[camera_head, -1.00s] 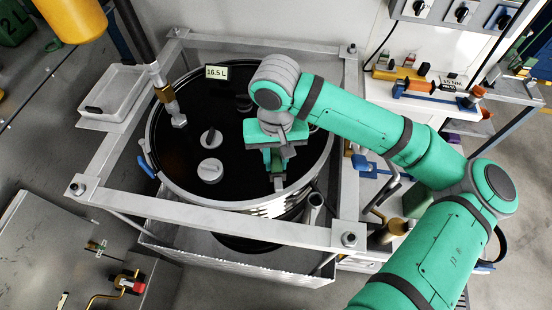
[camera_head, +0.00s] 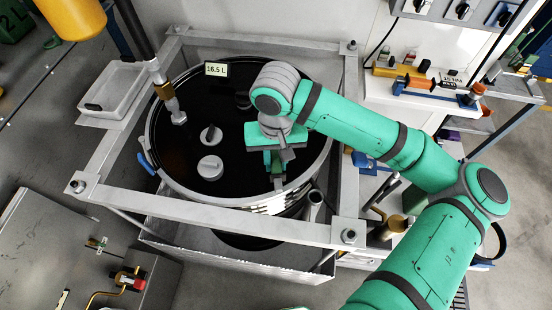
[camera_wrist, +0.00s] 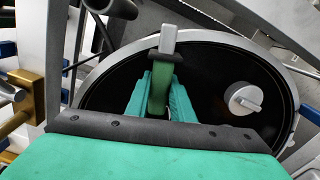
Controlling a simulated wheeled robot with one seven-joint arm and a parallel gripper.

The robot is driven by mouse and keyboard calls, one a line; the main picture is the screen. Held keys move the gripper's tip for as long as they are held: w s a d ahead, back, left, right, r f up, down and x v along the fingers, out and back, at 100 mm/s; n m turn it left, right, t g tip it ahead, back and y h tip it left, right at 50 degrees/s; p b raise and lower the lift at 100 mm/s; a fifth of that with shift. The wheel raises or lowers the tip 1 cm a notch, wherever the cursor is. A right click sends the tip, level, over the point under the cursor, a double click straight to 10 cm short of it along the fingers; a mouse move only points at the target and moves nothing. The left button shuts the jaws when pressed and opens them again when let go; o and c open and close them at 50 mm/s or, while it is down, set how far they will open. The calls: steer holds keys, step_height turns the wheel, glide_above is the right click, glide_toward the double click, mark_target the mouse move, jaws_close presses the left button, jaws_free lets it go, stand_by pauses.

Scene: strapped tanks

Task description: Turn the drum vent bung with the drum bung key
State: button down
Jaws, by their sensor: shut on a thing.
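My gripper (camera_head: 277,163) is above the right part of the black drum lid (camera_head: 180,155), near its metal rim. It is shut on the drum bung key (camera_wrist: 160,92), which has a green handle, a dark collar and a grey head pointing away from the jaws. The grey head overlaps the far drum rim in the wrist view; I cannot tell whether it touches anything. One grey bung (camera_wrist: 243,98) shows right of the key. I cannot tell which is the vent bung.
A grey metal frame (camera_head: 215,216) surrounds the drum. A pipe with a brass fitting (camera_head: 165,92) reaches over the lid's left side. A 16.5 L label (camera_head: 216,69) is at the back. A white tray (camera_head: 112,88) stands left, a bench with tools (camera_head: 425,85) right.

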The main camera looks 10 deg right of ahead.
steer(key=shift+f, duration=0.25)
steer(key=shift+d+n, duration=0.9)
steer(key=shift+n, duration=0.1)
steer(key=shift+d, duration=0.1)
steer(key=shift+w+d+n, duration=0.2)
steer(key=shift+d+n, duration=0.5)
steer(key=shift+n, duration=0.2)
steer(key=shift+d, duration=0.1)
steer(key=shift+w+d+n, duration=0.35)
steer(key=shift+d+n, duration=0.4)
steer(key=shift+n, duration=0.35)
